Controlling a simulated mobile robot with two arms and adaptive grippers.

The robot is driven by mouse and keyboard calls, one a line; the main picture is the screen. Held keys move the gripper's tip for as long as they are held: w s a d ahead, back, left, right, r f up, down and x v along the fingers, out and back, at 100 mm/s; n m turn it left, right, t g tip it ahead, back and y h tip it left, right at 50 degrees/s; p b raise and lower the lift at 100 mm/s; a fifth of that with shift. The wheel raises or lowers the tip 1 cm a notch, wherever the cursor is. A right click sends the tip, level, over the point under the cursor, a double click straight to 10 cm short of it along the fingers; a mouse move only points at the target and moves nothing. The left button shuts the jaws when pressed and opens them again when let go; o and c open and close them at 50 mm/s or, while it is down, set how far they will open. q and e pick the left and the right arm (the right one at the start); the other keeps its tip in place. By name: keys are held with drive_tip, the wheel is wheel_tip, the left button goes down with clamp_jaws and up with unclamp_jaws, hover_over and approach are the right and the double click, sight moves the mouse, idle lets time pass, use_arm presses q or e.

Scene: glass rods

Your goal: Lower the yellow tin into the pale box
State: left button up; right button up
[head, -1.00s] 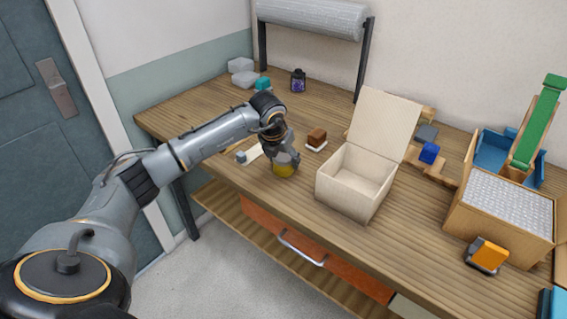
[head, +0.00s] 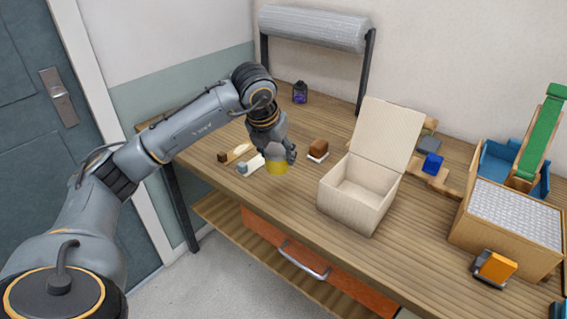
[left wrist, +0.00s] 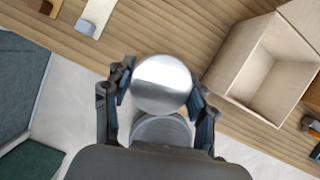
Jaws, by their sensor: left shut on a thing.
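The yellow tin (head: 277,167) is held in my left gripper (head: 282,157), to the left of the pale box. In the left wrist view its round silvery lid (left wrist: 161,83) sits between the two fingers of the left gripper (left wrist: 160,95). The pale box (head: 347,212) stands on the wooden bench with its lid raised at the back, and its inside looks empty. The box also shows at the upper right of the left wrist view (left wrist: 248,84). My right gripper is not in view.
A brown block on a white base (head: 318,149) lies behind the tin. A cardboard box with bubble lining (head: 504,247) and an orange-and-grey object (head: 494,268) stand right. A dark jar (head: 300,92) stands at the back. Bench is clear between tin and pale box.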

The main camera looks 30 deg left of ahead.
use_arm(q)
drive_tip(key=s+d+r+b, duration=0.1)
drive_tip(key=s+d+r, duration=0.15)
drive_tip(key=s, duration=0.45)
drive_tip(key=w+d+r+p, duration=0.3)
drive_tip(key=d+r+p, duration=0.1)
drive_tip(key=w+d+f, duration=0.1)
drive_tip(key=w+d, duration=1)
drive_tip(key=d, duration=0.1)
drive_tip(key=shift+w+d+f, duration=0.35)
drive_tip(key=shift+f, duration=0.05)
drive_tip(key=shift+w+a, duration=0.1)
drive_tip(key=shift+w, duration=0.15)
drive_tip(key=shift+f, duration=0.15)
